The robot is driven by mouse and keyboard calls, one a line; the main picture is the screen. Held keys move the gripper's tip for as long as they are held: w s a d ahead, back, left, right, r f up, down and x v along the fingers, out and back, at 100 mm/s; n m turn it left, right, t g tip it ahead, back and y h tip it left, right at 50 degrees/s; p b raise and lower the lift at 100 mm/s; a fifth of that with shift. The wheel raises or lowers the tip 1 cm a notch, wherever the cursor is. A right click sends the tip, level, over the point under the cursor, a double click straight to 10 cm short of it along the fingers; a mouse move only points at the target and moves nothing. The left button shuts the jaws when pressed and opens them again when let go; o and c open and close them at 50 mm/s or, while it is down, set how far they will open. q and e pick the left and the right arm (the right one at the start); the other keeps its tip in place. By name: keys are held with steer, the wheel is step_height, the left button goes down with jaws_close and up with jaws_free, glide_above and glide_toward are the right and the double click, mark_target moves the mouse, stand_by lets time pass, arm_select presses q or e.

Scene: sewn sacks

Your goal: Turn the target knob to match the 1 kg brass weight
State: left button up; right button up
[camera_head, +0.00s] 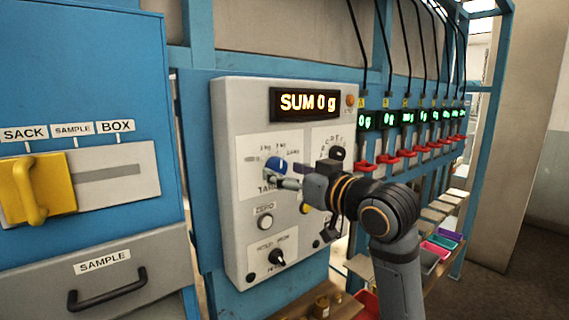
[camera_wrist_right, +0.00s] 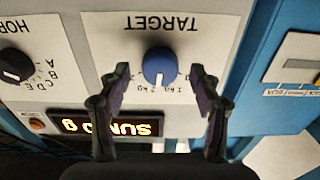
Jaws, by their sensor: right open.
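The blue target knob (camera_head: 276,165) sits on the grey control panel (camera_head: 232,110), under small kg marks. In the right wrist view the knob (camera_wrist_right: 160,65) appears upside down, with its white pointer line towards the kg marks; I cannot tell exactly which mark it meets. My right gripper (camera_head: 277,180) is open at the knob, and in the wrist view its fingers (camera_wrist_right: 160,75) stand on either side with gaps. Small brass-coloured pieces (camera_head: 322,306) stand on the shelf below; I cannot tell which is the 1 kg weight. My left gripper is not in view.
The display (camera_head: 305,104) reads SUM 0 g. A white button (camera_head: 265,222) and a black selector knob (camera_head: 277,257) are below the target knob. A yellow handle (camera_head: 38,190) and a SAMPLE drawer (camera_head: 105,275) are at left. Red levers (camera_head: 388,160) line the right.

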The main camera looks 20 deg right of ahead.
steer(key=shift+w+a, duration=0.25)
steer(key=shift+w, duration=0.25)
steer(key=c, duration=1.1)
steer(key=shift+d+r+n+p, duration=0.1)
steer(key=shift+r+n+p, duration=0.05)
steer(key=shift+n+p, duration=0.9)
steer(key=shift+c, duration=0.2)
steer(key=n, duration=0.3)
steer(key=o, duration=1.1)
